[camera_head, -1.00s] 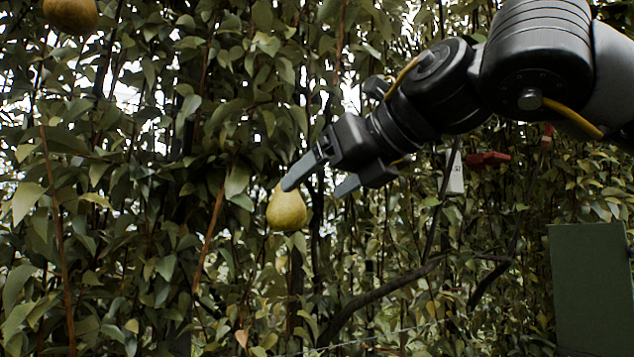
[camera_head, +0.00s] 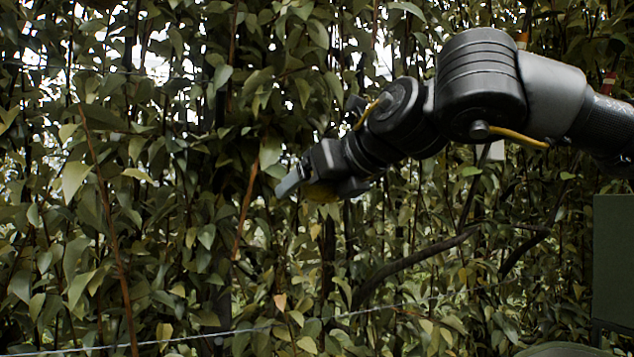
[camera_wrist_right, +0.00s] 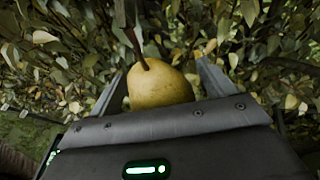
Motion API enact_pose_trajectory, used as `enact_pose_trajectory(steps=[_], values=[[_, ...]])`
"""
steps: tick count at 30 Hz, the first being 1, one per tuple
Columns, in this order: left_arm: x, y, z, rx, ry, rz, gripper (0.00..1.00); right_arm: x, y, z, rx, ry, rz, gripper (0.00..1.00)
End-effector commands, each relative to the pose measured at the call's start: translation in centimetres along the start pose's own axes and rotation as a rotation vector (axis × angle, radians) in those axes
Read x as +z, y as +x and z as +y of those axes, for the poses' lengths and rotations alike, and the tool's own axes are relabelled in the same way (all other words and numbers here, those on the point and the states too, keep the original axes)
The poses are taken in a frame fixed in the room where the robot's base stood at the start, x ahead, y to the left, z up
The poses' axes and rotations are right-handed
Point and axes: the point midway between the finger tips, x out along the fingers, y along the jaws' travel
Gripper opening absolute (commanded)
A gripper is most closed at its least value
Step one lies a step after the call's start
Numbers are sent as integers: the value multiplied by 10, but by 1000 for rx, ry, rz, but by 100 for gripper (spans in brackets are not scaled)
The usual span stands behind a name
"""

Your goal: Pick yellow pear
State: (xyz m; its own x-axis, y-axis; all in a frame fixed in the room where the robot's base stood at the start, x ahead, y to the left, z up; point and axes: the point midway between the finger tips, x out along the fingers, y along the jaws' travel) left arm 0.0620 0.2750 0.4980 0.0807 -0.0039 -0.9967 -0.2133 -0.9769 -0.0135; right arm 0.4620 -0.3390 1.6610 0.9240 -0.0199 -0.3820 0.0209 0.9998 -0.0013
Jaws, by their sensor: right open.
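The yellow pear (camera_head: 320,192) hangs among the leaves in the head view, mostly hidden by my right gripper (camera_head: 318,190). In the right wrist view the pear (camera_wrist_right: 160,86) sits between the two grey fingers of my right gripper (camera_wrist_right: 160,68), with its stem end pointing up and left. The fingers are apart, one on each side of the pear. I cannot tell whether either finger touches it. The pear's lower part is hidden by the gripper body. My left gripper is not in view.
Dense leaves and thin stems (camera_head: 247,208) surround the pear. A dark, thicker branch (camera_head: 415,260) runs below and right of the gripper. A thin wire (camera_head: 230,333) crosses low in front. A dark green panel (camera_head: 613,260) stands at the right edge.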

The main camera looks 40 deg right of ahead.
Motion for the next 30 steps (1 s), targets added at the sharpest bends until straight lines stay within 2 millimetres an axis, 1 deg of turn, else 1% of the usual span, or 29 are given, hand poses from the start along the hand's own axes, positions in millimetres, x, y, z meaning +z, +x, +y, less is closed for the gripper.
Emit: enact_pose_trajectory(steps=[2,12,14,17,21,30], values=[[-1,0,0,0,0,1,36,0,0,0,0,0,0,82],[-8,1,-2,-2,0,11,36,0,0,0,1,0,0,37],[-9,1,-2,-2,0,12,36,0,0,0,1,0,0,30],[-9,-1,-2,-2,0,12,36,1,-1,0,2,3,3,30],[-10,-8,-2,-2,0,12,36,2,-4,2,11,23,35,30],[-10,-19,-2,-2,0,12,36,-3,-8,6,31,73,108,30]])
